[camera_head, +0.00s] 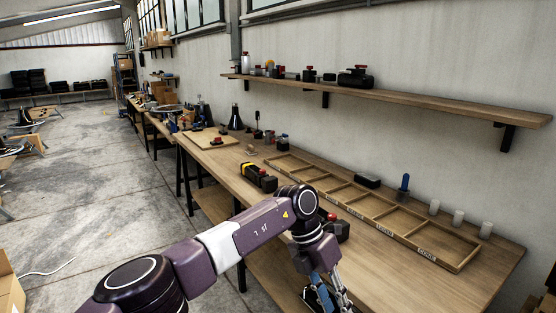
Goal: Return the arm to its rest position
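My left arm (240,237) comes in from the lower left and stretches right over the front edge of the workbench (385,285). Its elbow is bent and the gripper hangs downward. My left gripper (328,297) is at the bottom edge of the view, by the bench's front edge. Its fingers are partly cut off, so whether they are open or shut is unclear. No held object can be made out. A dark object with a red top (341,230) shows on the bench just behind the wrist. My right gripper is not in view.
A wooden compartment tray (455,264) with labels lies along the bench. White cylinders (459,218) stand behind it. A black and yellow object (259,178) lies left of it. A wall shelf (420,98) runs above. Open floor (90,190) lies left.

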